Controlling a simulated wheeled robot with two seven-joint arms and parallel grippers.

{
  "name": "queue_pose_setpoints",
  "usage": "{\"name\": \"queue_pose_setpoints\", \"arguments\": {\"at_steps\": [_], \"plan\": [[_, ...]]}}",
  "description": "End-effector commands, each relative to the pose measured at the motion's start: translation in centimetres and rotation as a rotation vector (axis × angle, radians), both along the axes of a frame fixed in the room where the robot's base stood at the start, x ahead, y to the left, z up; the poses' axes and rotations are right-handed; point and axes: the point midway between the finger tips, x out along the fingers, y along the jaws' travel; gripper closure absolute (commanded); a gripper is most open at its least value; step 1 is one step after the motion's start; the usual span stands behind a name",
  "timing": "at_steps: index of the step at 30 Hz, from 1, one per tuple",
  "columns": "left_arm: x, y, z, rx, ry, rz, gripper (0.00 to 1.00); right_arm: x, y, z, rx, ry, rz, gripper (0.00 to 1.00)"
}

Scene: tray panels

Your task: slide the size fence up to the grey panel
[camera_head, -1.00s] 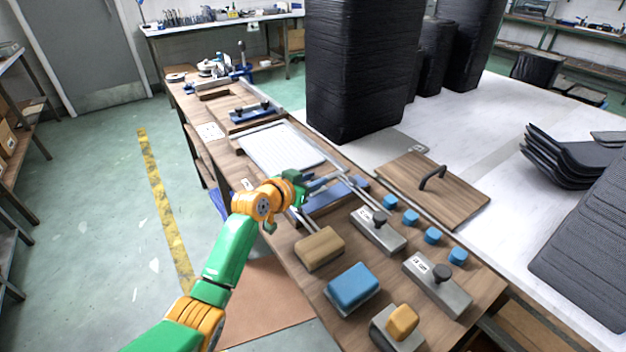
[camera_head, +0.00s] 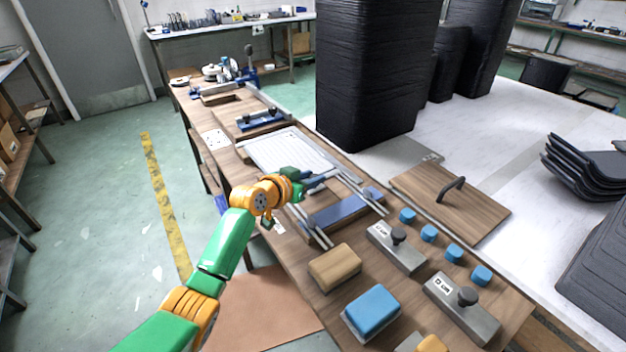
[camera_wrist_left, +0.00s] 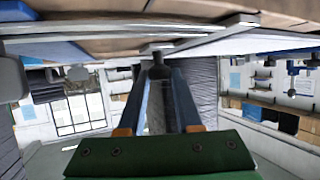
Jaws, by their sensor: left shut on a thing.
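The pale grey panel (camera_head: 288,151) lies flat on the bench in the head view. My left gripper (camera_head: 322,179) is just past its near edge, shut on the size fence. The fence is a slim grey bar, mostly hidden by the gripper in the head view. In the left wrist view, the blue fingers (camera_wrist_left: 160,100) close around a grey upright post under a light bar (camera_wrist_left: 205,36). I cannot tell whether the fence touches the panel. My right gripper is not in view.
Nearer on the bench are a tan block (camera_head: 335,267), a blue block (camera_head: 371,311) and two grey weights with knobs (camera_head: 396,248). Several small blue blocks (camera_head: 429,233) line the right side. A wooden board with a handle (camera_head: 452,200) lies right of the rails.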

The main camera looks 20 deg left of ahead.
Motion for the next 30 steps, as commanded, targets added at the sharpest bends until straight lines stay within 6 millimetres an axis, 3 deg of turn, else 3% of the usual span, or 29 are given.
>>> {"name": "queue_pose_setpoints", "arguments": {"at_steps": [1, 4, 15, 25, 30], "plan": [[0.0, 0.0, 0.0, 0.000, -0.001, 0.000, 0.64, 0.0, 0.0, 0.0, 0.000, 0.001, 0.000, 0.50], [0.0, 0.0, 0.0, 0.000, 0.000, 0.000, 0.37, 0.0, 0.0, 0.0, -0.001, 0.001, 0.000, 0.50], [-0.4, 0.1, 0.2, 0.000, 0.000, -0.001, 0.36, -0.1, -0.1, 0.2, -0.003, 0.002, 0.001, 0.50], [-5.0, 1.4, 2.2, 0.002, -0.001, 0.000, 0.36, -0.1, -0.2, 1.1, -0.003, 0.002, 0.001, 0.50], [-6.3, 1.8, 2.7, 0.001, 0.000, 0.000, 0.36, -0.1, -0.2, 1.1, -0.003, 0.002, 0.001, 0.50]]}}
